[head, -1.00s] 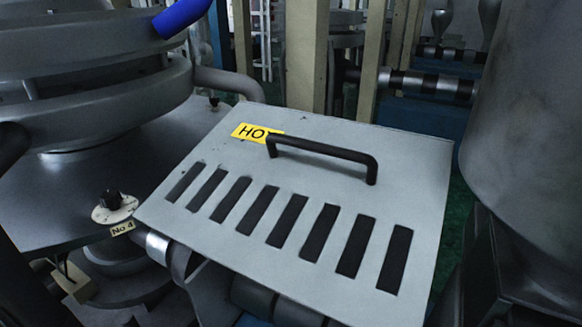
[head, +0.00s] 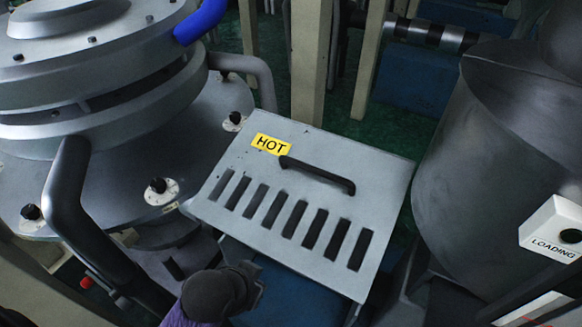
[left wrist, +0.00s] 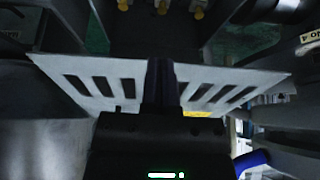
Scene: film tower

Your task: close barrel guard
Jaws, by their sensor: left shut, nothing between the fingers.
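The barrel guard (head: 305,190) is a flat grey panel with a row of dark slots, a yellow HOT label (head: 270,144) and a black bar handle (head: 317,175). It lies mid-picture in the head view, with darker machine parts and blue visible below its near edge. My left gripper (head: 252,287) is at the bottom of the head view, just short of that near edge. In the left wrist view the slotted guard (left wrist: 105,88) spans the picture behind my shut, empty left gripper (left wrist: 160,72). I cannot tell whether they touch. My right gripper is out of view.
A round grey die head (head: 100,85) with a blue hose (head: 200,20) stands at left, beside a bent pipe (head: 65,185). A grey barrel (head: 455,150) and a white LOADING box (head: 555,230) are at right. Beige posts (head: 308,60) rise behind the guard.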

